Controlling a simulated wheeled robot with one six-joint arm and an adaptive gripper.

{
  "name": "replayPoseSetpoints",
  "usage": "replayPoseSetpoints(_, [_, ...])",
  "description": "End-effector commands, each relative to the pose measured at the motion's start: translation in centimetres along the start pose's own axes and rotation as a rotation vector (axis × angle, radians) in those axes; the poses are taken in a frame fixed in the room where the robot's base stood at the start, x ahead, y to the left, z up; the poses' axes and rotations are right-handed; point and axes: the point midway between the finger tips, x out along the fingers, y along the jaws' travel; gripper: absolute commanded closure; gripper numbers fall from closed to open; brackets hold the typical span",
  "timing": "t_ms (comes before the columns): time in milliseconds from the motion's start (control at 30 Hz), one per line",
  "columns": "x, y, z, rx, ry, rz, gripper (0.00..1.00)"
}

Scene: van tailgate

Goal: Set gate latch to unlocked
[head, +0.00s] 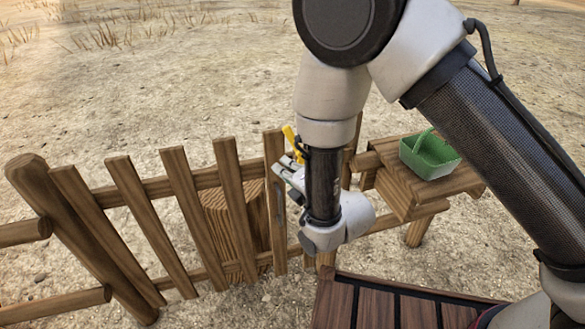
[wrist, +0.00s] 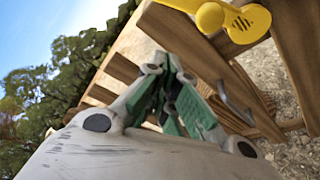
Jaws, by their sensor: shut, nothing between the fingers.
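The wooden gate (head: 185,205) stands at centre left in the head view, with upright slats and two rails. A yellow latch (head: 291,138) shows near the top of its right end, partly hidden behind my arm and gripper. In the wrist view the latch (wrist: 232,17) is a yellow lever with a round hub, at the top right on a wooden post. My gripper (head: 282,170) is just below the latch in the head view. In the wrist view my gripper (wrist: 167,68) is shut and empty, its green-padded fingers together, apart from the latch in the picture.
A grey metal handle (wrist: 236,104) is on the gate. To the right, a green basket (head: 430,158) sits on a wooden bench (head: 403,192). Dark wooden planks (head: 375,306) lie in front. Open dirt lies beyond the gate.

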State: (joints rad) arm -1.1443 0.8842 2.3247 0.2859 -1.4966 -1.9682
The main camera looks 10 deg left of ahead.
Motion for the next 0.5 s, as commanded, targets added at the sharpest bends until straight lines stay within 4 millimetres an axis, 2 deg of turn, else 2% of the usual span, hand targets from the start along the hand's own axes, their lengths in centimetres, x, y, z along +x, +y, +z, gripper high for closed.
replayPoseSetpoints(100, [2.8,0.0,0.1,0.002,-0.003,0.002,1.0])
replayPoseSetpoints(267, [6.0,0.0,0.1,0.002,-0.001,0.001,1.0])
replayPoseSetpoints(400, [5.1,0.0,2.3,0.002,-0.002,-0.002,1.0])
replayPoseSetpoints(500, [4.8,0.0,3.1,0.001,0.0,-0.002,1.0])
